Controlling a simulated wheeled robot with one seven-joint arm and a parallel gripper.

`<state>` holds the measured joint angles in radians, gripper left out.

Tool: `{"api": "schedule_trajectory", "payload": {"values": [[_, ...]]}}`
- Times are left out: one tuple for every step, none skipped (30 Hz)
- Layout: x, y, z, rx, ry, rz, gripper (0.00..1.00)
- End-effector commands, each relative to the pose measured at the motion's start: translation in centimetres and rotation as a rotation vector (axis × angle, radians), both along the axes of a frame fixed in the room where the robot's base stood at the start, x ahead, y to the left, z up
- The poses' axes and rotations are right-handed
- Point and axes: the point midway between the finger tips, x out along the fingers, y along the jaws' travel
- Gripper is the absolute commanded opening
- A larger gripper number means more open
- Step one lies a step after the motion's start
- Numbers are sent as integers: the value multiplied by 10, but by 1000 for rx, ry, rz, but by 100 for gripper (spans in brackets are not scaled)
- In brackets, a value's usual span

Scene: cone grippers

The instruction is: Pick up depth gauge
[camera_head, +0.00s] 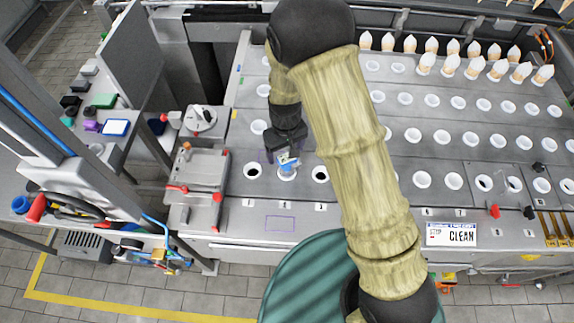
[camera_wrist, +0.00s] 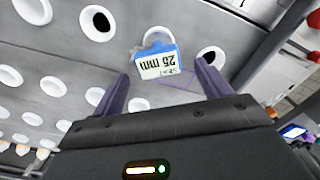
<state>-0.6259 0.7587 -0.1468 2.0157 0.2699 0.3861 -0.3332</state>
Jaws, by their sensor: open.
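The depth gauge appears to be a small blue piece with a white label reading "25 mm" (camera_wrist: 158,63), upside down in the wrist view. It stands at a white-rimmed hole in the front row of the grey panel; a pale rounded part shows behind it. In the head view the gauge (camera_head: 287,161) is small and partly covered by my gripper (camera_head: 286,153). In the wrist view my gripper (camera_wrist: 163,72) is open, with one purple finger on each side of the gauge and a visible gap to both. How deep the gauge sits is hidden.
The grey panel (camera_head: 300,222) has rows of white-rimmed holes, some dark inside. Pale-tipped cones (camera_head: 473,48) stand at the back right.

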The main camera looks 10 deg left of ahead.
Motion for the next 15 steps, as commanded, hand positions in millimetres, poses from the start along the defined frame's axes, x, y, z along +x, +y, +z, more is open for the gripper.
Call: {"api": "schedule_trajectory", "payload": {"values": [[0,0,0,1,-1,0,76],[0,0,0,1,-1,0,76],[0,0,0,1,-1,0,76],[0,0,0,1,-1,0,76],[0,0,0,1,-1,0,76],[0,0,0,1,-1,1,76],[0,0,0,1,-1,1,76],[0,0,0,1,-1,1,76],[0,0,-1,0,0,1,76],[0,0,-2,0,0,1,76],[-1,0,-3,0,0,0,76],[-1,-1,-5,-1,2,1,76],[-2,-2,-8,-1,3,1,76],[-3,-2,-10,-1,3,2,76],[-4,-3,-14,-1,4,1,76]]}}
